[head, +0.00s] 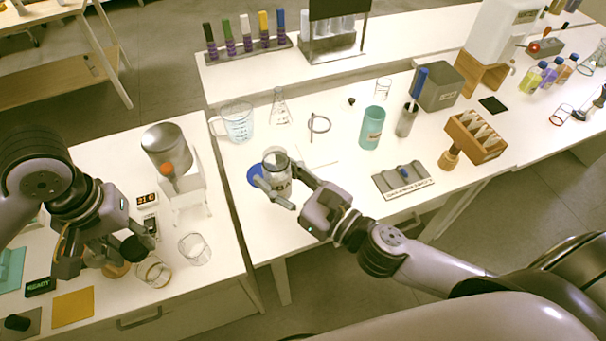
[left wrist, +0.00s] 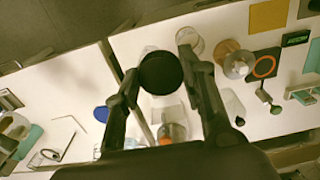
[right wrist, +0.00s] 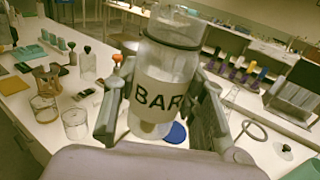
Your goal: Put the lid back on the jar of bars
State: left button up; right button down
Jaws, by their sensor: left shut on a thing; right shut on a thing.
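The clear glass jar (head: 279,181) has a white label reading "BAR", with the rest hidden by a finger. My right gripper (head: 284,190) is shut around it. In the right wrist view the jar (right wrist: 158,100) stands upright between the fingers, its top apparently uncovered. I cannot tell whether its base touches the table. A round black lid (left wrist: 161,73) sits between the fingertips of my left gripper (left wrist: 160,75), which is shut on it. In the head view the black lid (head: 137,247) is over the left table, well away from the jar.
A blue disc (head: 255,174) lies beside the jar. Glass beakers (head: 194,248) and a metal vessel on a white stand (head: 188,185) are on the left table. A gap separates the tables. A measuring jug (head: 237,122) and a grey labelled rack (head: 403,181) flank the jar.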

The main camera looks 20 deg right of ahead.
jog(key=shift+w+a+r+n+g+y, duration=0.1)
jog(key=shift+w+a+n+g+y, duration=0.2)
jog(key=shift+a+y, duration=0.15)
jog(key=shift+w+a+f+n+g+y, duration=0.15)
jog(key=shift+a+n+g+y, duration=0.15)
jog(key=shift+a, duration=0.3)
jog(key=shift+w+a+r+n+g+y, duration=0.2)
jog(key=shift+w+a+n+y, duration=0.1)
jog(key=shift+a+y, duration=0.2)
jog(key=shift+s, duration=0.1)
pick_arm(q)
jog(key=shift+d, duration=0.1)
jog(key=w+d+r+m, duration=0.1)
jog(key=w+d+r, duration=0.2)
jog(key=d+r, duration=0.5)
jog(key=w+d+r+m, duration=0.2)
jog(key=d+r, duration=0.6)
jog(key=d, duration=0.8)
jog(key=shift+w, duration=0.4)
jog(key=shift+a, duration=0.15)
jog(key=shift+f, duration=2)
